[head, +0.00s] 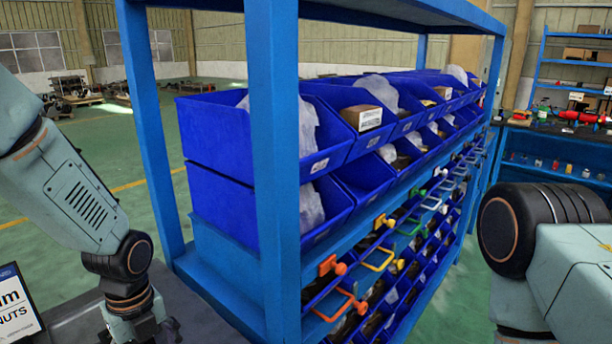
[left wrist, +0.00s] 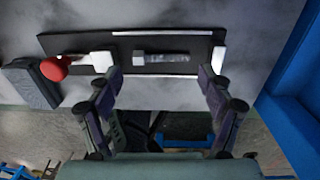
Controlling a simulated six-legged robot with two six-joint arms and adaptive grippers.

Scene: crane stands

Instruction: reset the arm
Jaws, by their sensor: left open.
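My left arm (head: 75,195) comes in from the left in the head view and bends down at its wrist, by the left front of the blue rack. The lower frame edge cuts off its gripper there. In the left wrist view my left gripper (left wrist: 161,82) is open, with its two fingers wide apart and nothing between them. The fingertips are near the edge of a dark tray (left wrist: 195,45), on which a grey bolt (left wrist: 160,57) lies. My right arm (head: 550,260) shows at the right edge of the head view; its gripper is out of frame.
A blue rack (head: 275,180) with several blue bins (head: 220,130) stands between my arms. A grey work surface (left wrist: 215,14) carries the tray, a red knob (left wrist: 54,68) and a dark block (left wrist: 30,84). A sign (head: 14,305) stands at lower left. Green floor is open behind my left arm.

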